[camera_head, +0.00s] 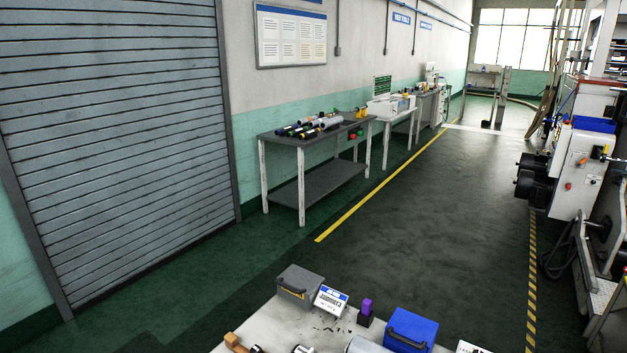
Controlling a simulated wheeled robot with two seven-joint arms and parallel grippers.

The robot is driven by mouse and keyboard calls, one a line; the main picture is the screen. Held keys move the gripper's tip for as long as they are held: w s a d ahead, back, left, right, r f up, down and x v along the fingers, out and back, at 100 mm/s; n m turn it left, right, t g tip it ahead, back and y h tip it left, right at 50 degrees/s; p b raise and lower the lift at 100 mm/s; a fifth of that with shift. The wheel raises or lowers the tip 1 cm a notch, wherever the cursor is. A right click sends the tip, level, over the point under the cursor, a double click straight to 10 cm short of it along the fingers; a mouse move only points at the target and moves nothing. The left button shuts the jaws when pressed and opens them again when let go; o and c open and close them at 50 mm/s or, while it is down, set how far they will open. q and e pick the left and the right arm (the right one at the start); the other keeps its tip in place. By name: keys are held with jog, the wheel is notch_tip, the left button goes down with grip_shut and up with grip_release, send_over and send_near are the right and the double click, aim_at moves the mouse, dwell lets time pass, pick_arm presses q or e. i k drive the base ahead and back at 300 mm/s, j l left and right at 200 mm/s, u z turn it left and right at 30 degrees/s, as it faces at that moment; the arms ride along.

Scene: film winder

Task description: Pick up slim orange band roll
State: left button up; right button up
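Several rolls (313,126) lie on a dark grey workbench (277,136) by the left wall, well ahead of me. They are dark, white and grey, with small coloured parts. They are too small for me to tell which one, if any, has an orange band. At the bottom edge, on a pale near table (262,318), the tops of a few roll-like things (302,349) show, cut off by the picture. A brown-orange piece (235,342) lies at that table's left. Neither of my grippers is in view.
The near table also holds a grey case (299,287), a small display sign (330,300), a purple-topped block (366,311) and a blue box (411,331). A machine (580,165) stands at the right. The dark floor (430,220) between is clear.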

aim_at(303, 120)
jog(key=i+j+u, duration=0.3)
jog(key=j+u, duration=0.15)
jog(key=j, duration=0.2)
jog(key=i+j+u, duration=0.95)
jog(key=i+j+z, duration=0.1)
jog(key=i, duration=0.4)
jog(key=i+j, duration=0.3)
jog(key=i, duration=0.25)
jog(key=i+j+z, duration=0.15)
jog(key=i, duration=0.35)
jog(key=i+l+z, duration=0.2)
jog(key=i+z, duration=0.25)
jog(key=i+l+z, duration=0.1)
jog(key=z, duration=0.35)
jog(key=i+j+z, duration=0.1)
jog(key=i+z, duration=0.35)
jog(key=i+j+z, duration=0.2)
jog(key=i+z, duration=0.25)
jog(key=i+l, duration=0.15)
jog(key=i, duration=0.6)
jog(key=i+l+z, duration=0.1)
jog(key=i, duration=0.7)
jog(key=i+u, duration=0.3)
jog(key=i, duration=1.4)
jog(key=i+j+z, duration=0.1)
jog(key=i, duration=0.35)
